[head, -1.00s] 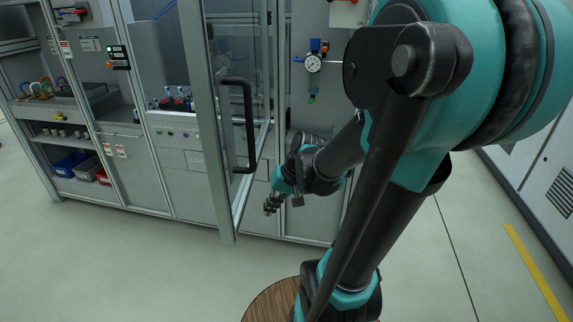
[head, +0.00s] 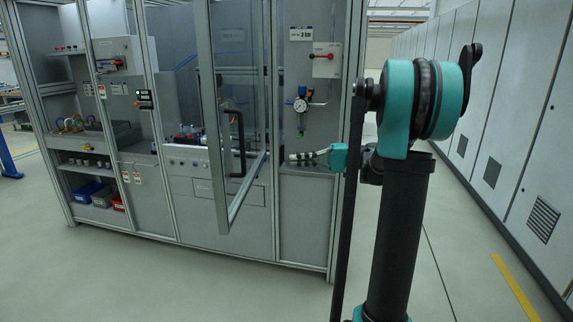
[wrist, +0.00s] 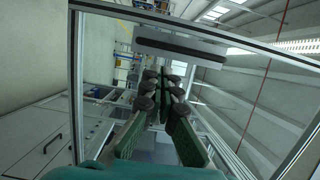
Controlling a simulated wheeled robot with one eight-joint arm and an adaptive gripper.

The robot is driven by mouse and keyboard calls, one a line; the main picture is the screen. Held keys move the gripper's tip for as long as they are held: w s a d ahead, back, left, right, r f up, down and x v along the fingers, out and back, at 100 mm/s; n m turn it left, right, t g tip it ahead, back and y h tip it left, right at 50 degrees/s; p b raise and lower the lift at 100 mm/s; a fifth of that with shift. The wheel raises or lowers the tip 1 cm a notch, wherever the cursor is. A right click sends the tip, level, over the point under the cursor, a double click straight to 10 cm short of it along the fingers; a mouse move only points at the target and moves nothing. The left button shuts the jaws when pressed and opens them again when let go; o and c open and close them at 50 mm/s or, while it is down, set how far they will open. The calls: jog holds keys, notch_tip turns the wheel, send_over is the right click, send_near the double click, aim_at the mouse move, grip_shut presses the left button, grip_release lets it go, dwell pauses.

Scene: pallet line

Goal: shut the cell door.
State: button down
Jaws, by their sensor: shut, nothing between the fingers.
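The cell door (head: 213,120) is a tall metal-framed glass door. It stands open, swung out from the cell front in the head view. Its black bar handle (head: 241,150) shows through or beside the glass. My gripper (head: 292,157) is to the right of the door in the head view, level with the handle's lower part and apart from it as far as I can tell. Its fingers are shut and empty. In the wrist view my gripper (wrist: 158,78) points towards a pale frame bar bearing a dark bar (wrist: 180,47), probably the door's handle.
The cell (head: 225,190) has a gauge (head: 300,104) and a red switch box (head: 326,59) right of the door. White cabinets (head: 480,110) line the right side. The floor in front is clear.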

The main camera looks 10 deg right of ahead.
jog(key=a, duration=1.2)
jog(key=shift+a, duration=0.4)
jog(key=shift+w, duration=0.1)
